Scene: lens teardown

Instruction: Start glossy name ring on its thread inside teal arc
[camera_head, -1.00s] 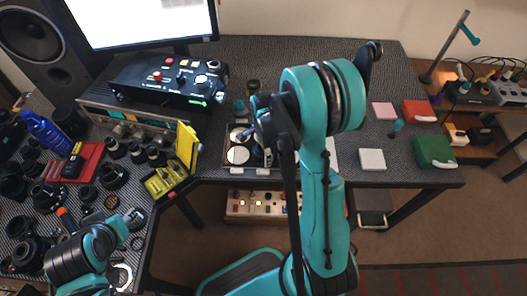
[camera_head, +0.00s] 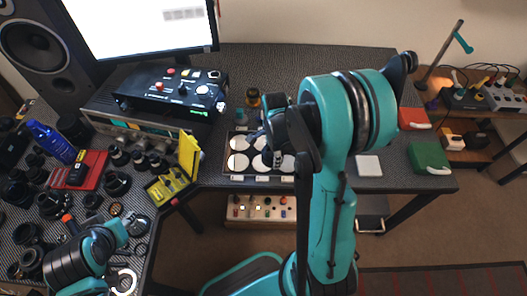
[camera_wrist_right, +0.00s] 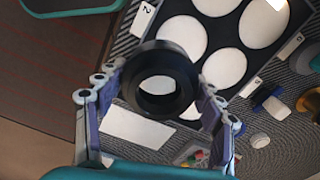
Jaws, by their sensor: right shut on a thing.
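My right gripper (camera_wrist_right: 162,85) is shut on a black ring (camera_wrist_right: 180,98), a round part with an open centre, which shows a pale surface through it. In the head view my right gripper (camera_head: 274,150) is over the black tray with white discs (camera_head: 226,160), mostly hidden behind my arm. The held ring is hard to make out there. My left gripper (camera_head: 132,224) is at the lower left, near the lens parts; its jaw opening is unclear. I cannot make out a teal arc marking or the thread.
Several black lens parts (camera_head: 118,183) crowd the left table. A yellow stand (camera_head: 188,152) is left of the tray, and a black control box (camera_head: 172,88) is behind. A white pad (camera_head: 369,165) and green box (camera_head: 428,157) lie right. The rear tabletop (camera_head: 320,62) is clear.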

